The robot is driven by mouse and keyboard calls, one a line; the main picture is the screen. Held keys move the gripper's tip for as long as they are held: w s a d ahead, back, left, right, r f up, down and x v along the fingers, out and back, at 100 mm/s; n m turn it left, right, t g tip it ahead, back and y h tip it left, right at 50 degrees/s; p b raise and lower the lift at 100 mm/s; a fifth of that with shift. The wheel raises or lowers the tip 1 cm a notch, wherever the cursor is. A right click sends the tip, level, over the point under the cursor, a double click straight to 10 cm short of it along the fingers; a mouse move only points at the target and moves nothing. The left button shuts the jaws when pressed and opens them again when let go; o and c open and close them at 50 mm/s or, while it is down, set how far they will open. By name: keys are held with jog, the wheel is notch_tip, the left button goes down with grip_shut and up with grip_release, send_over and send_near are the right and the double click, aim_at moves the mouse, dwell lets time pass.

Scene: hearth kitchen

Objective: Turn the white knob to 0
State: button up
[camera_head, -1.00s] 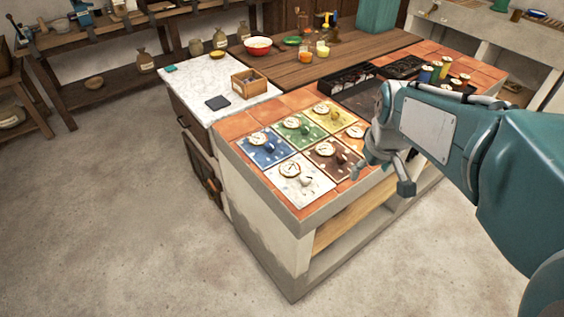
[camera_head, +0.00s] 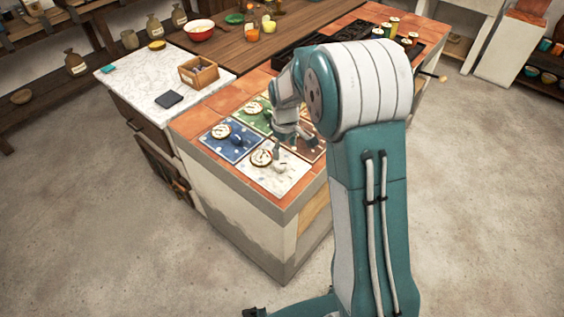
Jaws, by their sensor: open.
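The white panel (camera_head: 290,182) lies at the front corner of the tiled counter. It carries a round dial (camera_head: 261,157) and a white knob (camera_head: 281,167). The dial's numbers and the knob's setting are too small to read. My gripper (camera_head: 292,142) is open and points down just behind the white knob, over the area of the neighbouring panels. It appears empty, and I see no contact with the white knob. My arm hides some of the panels to the right.
A green panel (camera_head: 256,122) and a brown panel (camera_head: 316,154) are also close. A wooden box (camera_head: 198,77) and a dark slab (camera_head: 169,98) sit on the marble top.

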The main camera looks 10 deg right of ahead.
aim_at(280, 164)
jog(key=f, duration=0.2)
jog(key=a+f, duration=0.2)
jog(key=f, duration=0.1)
jog(key=shift+a+f, duration=0.15)
jog(key=shift+f, duration=0.4)
jog(key=shift+d+f, duration=0.15)
jog(key=shift+d, duration=0.6)
jog(key=shift+a, duration=0.1)
jog(key=c, duration=0.7)
jog(key=shift+a, duration=0.2)
jog(key=c, duration=0.4)
jog(key=shift+a, duration=0.15)
jog(key=shift+c, duration=0.2)
